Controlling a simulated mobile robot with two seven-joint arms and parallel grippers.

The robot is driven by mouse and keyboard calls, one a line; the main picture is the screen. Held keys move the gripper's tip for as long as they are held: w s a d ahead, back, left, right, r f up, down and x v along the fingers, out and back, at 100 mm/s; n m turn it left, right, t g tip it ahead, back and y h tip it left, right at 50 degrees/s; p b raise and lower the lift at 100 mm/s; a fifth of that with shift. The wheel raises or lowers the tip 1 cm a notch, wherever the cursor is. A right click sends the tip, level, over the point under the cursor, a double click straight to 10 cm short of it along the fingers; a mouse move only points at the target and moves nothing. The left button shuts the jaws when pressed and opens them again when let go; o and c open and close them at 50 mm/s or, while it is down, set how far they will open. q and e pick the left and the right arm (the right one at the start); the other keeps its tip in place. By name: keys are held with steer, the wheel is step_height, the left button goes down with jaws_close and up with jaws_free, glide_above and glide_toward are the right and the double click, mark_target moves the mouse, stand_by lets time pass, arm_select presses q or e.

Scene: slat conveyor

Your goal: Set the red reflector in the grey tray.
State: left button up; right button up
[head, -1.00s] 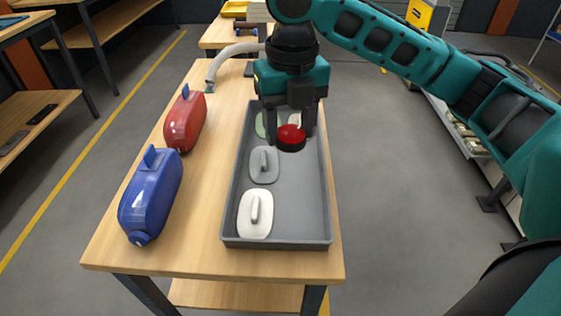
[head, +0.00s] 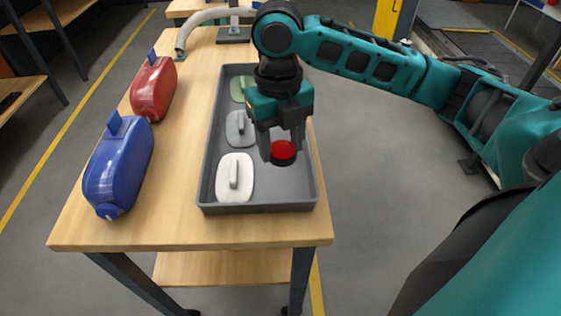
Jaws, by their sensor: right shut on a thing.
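The red reflector (head: 283,151) is a round red disc with a dark rim. My right gripper (head: 282,148) is shut on it, pointing down over the right half of the grey tray (head: 260,208). I cannot tell whether the reflector touches the tray floor. The tray lies on the wooden table, with a white handled piece (head: 235,178), a grey handled piece (head: 240,128) and a green piece (head: 240,90) along its left side. The green piece is partly hidden by my gripper. My left gripper is not in view.
A blue container (head: 118,172) and a red container (head: 153,90) stand on the table (head: 180,190) left of the tray. A pale curved hose (head: 205,16) is at the back. The tray floor in front of the gripper is bare.

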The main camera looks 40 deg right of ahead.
mark_target(281, 159)
steer(key=shift+f, duration=0.3)
step_height(281, 159, down, 4)
steer(key=shift+f+b, duration=0.1)
steer(key=shift+b, duration=0.4)
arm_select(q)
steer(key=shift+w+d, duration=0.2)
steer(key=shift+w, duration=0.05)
arm_select(e)
steer(key=o, duration=1.3)
steer(key=shift+o, duration=0.2)
arm_select(q)
steer(key=p, duration=0.1)
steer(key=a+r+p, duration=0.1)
steer(key=p, duration=0.1)
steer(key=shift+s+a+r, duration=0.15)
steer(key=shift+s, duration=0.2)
arm_select(e)
steer(key=r, duration=1.2)
steer(key=shift+w+r, duration=0.15)
steer(key=shift+w, duration=0.15)
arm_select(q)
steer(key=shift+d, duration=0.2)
